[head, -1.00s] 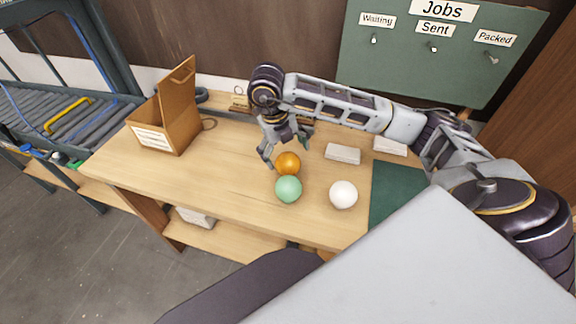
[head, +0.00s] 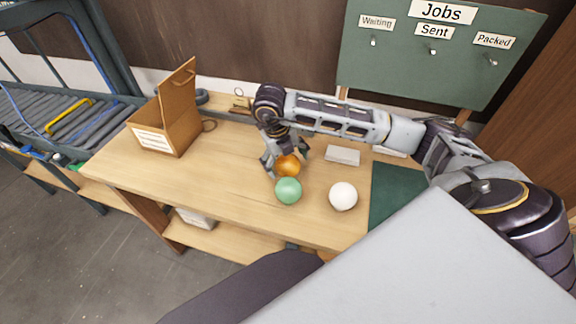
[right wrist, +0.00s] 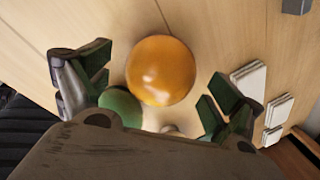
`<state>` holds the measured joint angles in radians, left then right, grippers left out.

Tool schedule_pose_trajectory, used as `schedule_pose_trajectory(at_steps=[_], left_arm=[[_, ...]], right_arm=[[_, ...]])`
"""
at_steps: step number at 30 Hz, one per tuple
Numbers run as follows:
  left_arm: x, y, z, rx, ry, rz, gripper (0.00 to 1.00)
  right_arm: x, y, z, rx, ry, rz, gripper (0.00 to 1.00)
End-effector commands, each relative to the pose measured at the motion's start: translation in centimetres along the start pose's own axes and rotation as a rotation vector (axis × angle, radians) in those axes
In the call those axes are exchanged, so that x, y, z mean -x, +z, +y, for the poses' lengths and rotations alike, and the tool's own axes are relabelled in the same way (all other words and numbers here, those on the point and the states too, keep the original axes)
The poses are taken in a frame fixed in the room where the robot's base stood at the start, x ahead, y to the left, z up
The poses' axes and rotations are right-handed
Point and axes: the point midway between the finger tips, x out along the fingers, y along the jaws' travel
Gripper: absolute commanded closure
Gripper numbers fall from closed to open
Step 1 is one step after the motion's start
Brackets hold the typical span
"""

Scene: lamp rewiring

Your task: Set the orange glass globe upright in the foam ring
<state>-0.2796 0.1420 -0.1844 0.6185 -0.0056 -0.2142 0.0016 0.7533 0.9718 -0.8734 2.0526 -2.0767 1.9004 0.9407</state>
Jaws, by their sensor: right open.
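The orange glass globe (head: 288,165) stands on the wooden table, just behind a green globe (head: 288,190). My right gripper (head: 285,165) is open above the orange globe, with its fingers to either side of it and its left finger low beside it. In the right wrist view the orange globe (right wrist: 161,71) lies between and a little beyond the open fingers, and the green globe (right wrist: 121,107) shows near the left finger. I cannot see a gap or contact for certain. My left gripper is not in view.
A white globe (head: 343,195) sits to the right, near a dark green mat (head: 396,194). White blocks (head: 342,155) lie behind it. An open cardboard box (head: 165,120) stands at the table's left. The table's left middle (head: 215,165) is clear.

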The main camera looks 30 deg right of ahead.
Motion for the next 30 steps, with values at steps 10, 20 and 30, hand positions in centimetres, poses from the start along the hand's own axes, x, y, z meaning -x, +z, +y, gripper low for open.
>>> schedule_pose_trajectory(at_steps=[10, 20, 30], left_arm=[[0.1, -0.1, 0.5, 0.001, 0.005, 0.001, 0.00], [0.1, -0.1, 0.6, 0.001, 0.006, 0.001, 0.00], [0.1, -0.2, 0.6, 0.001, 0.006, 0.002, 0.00]], right_arm=[[-2.0, 0.0, 0.0, 0.000, 0.001, -0.001, 0.07], [-2.0, 0.0, 0.0, 0.000, 0.001, 0.000, 0.07], [-1.9, 0.0, 0.0, 0.000, 0.001, 0.000, 0.46]])
